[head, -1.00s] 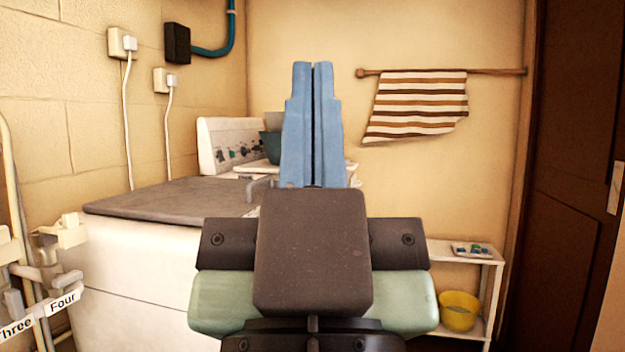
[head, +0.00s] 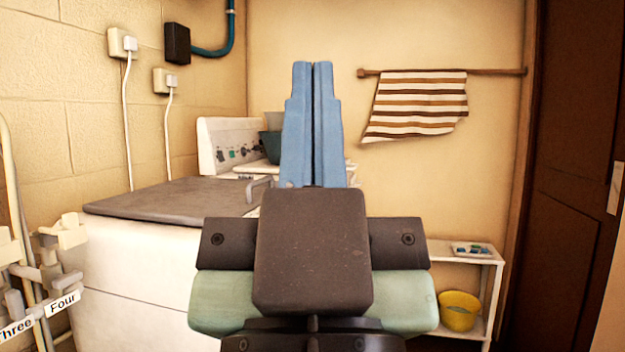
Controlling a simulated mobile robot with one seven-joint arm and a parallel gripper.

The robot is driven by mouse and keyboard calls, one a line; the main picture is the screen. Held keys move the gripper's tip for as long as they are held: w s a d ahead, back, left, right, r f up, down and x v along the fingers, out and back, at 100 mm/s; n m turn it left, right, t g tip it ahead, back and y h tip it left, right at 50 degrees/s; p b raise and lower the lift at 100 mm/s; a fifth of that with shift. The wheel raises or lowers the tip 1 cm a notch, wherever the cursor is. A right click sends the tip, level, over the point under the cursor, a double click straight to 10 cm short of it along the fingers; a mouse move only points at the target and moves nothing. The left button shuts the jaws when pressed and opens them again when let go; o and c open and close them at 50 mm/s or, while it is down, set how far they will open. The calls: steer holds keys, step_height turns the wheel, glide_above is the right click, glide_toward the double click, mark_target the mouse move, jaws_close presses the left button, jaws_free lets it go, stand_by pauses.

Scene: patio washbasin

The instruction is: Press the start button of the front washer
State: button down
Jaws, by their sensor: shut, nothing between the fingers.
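My gripper (head: 312,66) is shut and empty, its two blue fingers pressed together and pointing up in the middle of the head view. A white washer (head: 140,270) with a dark grey lid (head: 165,198) stands at the left. A white control panel (head: 230,145) with several small dark and green controls rises behind the lid, left of my fingers. I cannot tell which machine this panel belongs to. No start button can be made out. My fingers and wrist hide part of the machines. My gripper appears apart from the panel.
A teal bowl (head: 271,146) stands beside the panel. A white rack (head: 50,265) with labels is at the left edge. A low white shelf (head: 465,251) holds a yellow bowl (head: 459,311) at the right. A striped towel (head: 416,104) hangs on the back wall. A dark door (head: 570,180) is far right.

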step_height(320, 180, up, 30)
steer(key=p, duration=2.9)
steer(key=shift+p, duration=0.35)
steer(key=shift+a, duration=0.15)
